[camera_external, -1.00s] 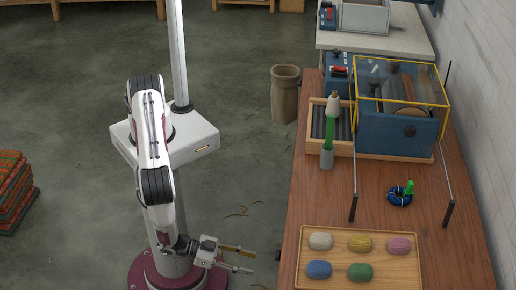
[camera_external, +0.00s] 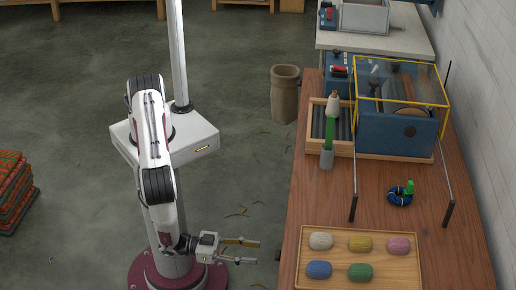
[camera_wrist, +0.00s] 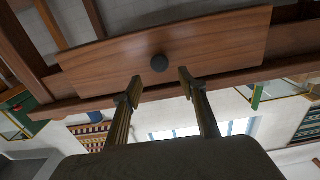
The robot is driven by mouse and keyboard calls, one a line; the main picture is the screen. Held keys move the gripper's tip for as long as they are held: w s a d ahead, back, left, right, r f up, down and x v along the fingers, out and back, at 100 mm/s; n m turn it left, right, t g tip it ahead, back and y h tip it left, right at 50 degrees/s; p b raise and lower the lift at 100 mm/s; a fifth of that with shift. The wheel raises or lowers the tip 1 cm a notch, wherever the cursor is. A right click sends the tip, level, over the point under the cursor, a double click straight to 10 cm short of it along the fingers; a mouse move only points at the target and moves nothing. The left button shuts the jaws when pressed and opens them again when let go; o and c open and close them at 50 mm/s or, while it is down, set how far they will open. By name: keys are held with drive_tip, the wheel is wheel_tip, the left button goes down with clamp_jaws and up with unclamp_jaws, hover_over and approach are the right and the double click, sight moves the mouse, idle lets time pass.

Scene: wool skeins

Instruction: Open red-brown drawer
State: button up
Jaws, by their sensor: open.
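The red-brown drawer front (camera_wrist: 215,45) spans the upper part of the wrist view, with a dark round knob (camera_wrist: 159,63) at its middle. The drawer looks shut. In the external view the knob (camera_external: 278,255) shows at the left edge of the wooden table. My gripper (camera_external: 257,251) is open and empty, a short way left of the knob. In the wrist view my gripper's fingertips (camera_wrist: 160,84) are spread to either side below the knob, apart from it.
The table (camera_external: 302,200) carries a wooden tray (camera_external: 415,255) of several coloured wool skeins near the drawer, and a blue machine (camera_external: 385,135) farther back. A brown bin (camera_external: 285,95) stands on the floor beside the table.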

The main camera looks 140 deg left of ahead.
drive_tip(key=x, duration=0.7)
drive_tip(key=shift+w+a, duration=0.2)
idle(0.4)
clamp_jaws()
